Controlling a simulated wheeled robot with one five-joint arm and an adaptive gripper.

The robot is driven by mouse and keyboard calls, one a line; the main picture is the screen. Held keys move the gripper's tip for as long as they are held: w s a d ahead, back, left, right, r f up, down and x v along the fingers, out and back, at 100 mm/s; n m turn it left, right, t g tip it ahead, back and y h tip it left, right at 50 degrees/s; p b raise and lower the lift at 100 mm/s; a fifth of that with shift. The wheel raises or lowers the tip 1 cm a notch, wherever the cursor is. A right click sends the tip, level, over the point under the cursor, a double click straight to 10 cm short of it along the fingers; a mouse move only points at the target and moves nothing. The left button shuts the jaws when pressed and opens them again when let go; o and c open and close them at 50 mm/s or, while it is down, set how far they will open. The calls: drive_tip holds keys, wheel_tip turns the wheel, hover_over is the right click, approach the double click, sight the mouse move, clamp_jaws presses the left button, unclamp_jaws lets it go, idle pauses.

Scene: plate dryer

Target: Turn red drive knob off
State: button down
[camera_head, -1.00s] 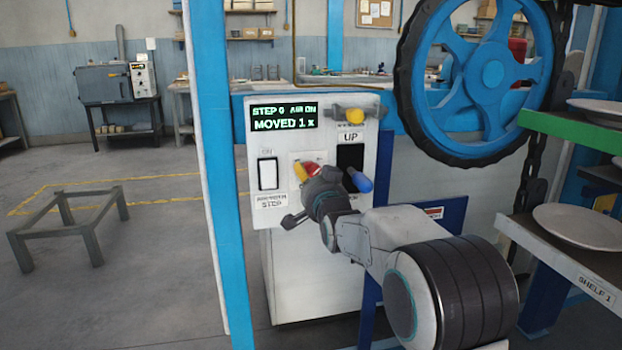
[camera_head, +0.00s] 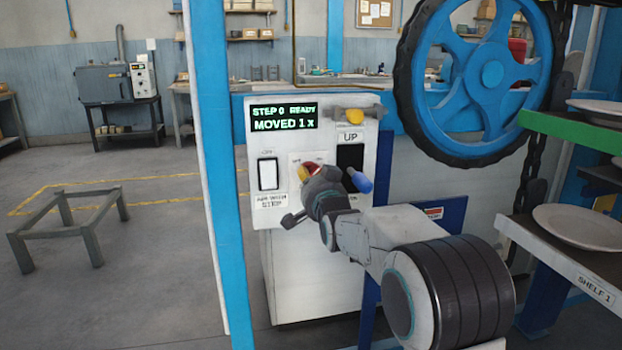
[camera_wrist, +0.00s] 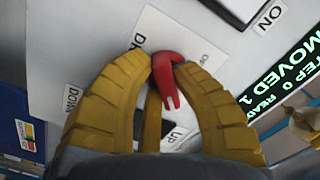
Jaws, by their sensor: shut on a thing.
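The red drive knob (camera_wrist: 166,82) sits on a white plate of the control panel, between the tips of the yellow fingers of my gripper (camera_wrist: 166,68) in the wrist view. The fingers are shut on it. Part of the plate's lettering is covered by the fingers. The display (camera_head: 284,117) on the panel reads "STEP 0 READY" and "MOVED 1 x".
A white rocker switch (camera_head: 268,174) is left of the knob. A blue-tipped lever (camera_head: 360,181) is close on the right, and a yellow knob (camera_head: 355,117) is above. A blue post (camera_head: 213,150) stands left of the panel. Shelves with plates (camera_head: 580,227) are at right.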

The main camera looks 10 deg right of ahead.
drive_tip(key=shift+n, duration=0.3)
drive_tip(key=n+b, duration=0.3)
drive_tip(key=shift+d+f+n, duration=0.1)
drive_tip(key=shift+f+n, duration=0.05)
drive_tip(key=shift+n, duration=0.15)
drive_tip(key=n+b, duration=0.4)
drive_tip(key=shift+d+n, duration=0.1)
drive_tip(key=shift+n, duration=0.2)
drive_tip(key=n+b, duration=0.1)
drive_tip(key=n, duration=0.1)
drive_tip(key=n+b, duration=0.1)
drive_tip(key=n, duration=0.1)
drive_tip(key=shift+r, duration=0.35)
drive_tip(key=shift+d+r+n+b, duration=0.1)
drive_tip(key=shift+n+b, duration=0.05)
drive_tip(key=shift+n, duration=1.1)
drive_tip(key=shift+r+n+b, duration=0.1)
drive_tip(key=shift+n+b, duration=0.05)
drive_tip(key=shift+n, duration=1.1)
drive_tip(key=c, duration=1)
unclamp_jaws()
